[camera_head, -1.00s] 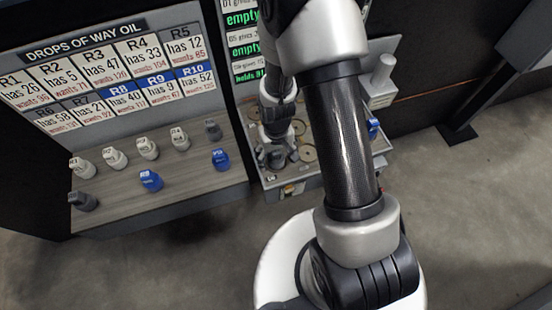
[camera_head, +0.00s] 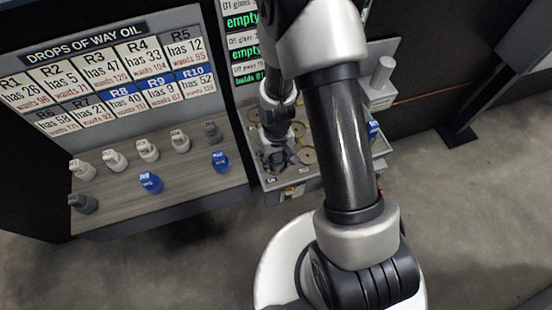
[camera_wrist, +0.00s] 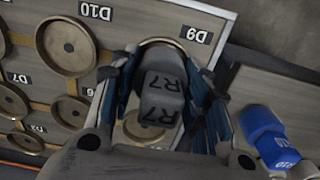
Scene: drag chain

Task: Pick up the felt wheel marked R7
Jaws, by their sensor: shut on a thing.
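The felt wheel marked R7 (camera_wrist: 162,92) is a dark grey block-like piece, its label showing twice in the wrist view. My gripper (camera_wrist: 165,80) is shut on it, with blue-lined fingers on either side. The wheel appears over the round recess by the D9 label; whether it touches the recess I cannot tell. In the head view my gripper (camera_head: 276,158) is over the tray of round recesses, and the wheel cannot be made out there.
The recessed tray (camera_wrist: 92,10) has several round cups; the D10 cup (camera_wrist: 67,45) looks empty. A blue R10 piece (camera_wrist: 270,138) stands on the wooden shelf (camera_head: 190,184) beside it. Several white, grey and blue pieces stand on that shelf. A grey peg (camera_head: 383,70) rises behind the tray.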

